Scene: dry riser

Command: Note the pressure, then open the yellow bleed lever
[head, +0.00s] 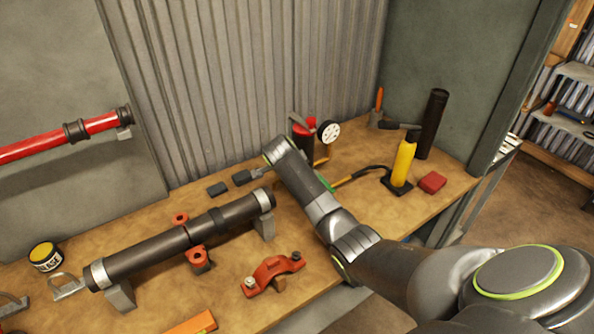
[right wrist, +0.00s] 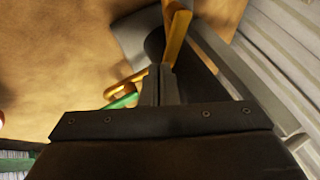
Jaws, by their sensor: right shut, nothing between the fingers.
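A white round gauge (head: 328,132) stands at the back of the bench beside a red body (head: 301,128); its reading is too small to make out. A yellow lever (right wrist: 177,36) shows in the right wrist view, just beyond my right fingertips. A yellow piece (head: 321,161) below the gauge in the head view may be part of it. My right gripper (right wrist: 160,72) is shut and empty, its tips close to the lever; I cannot tell if they touch. In the head view my right arm hides this gripper. My left gripper is not in view.
A dark pipe (head: 160,246) lies on supports at left. A red clamp (head: 272,274) is in front. A corrugated wall (head: 250,75) closes the back.

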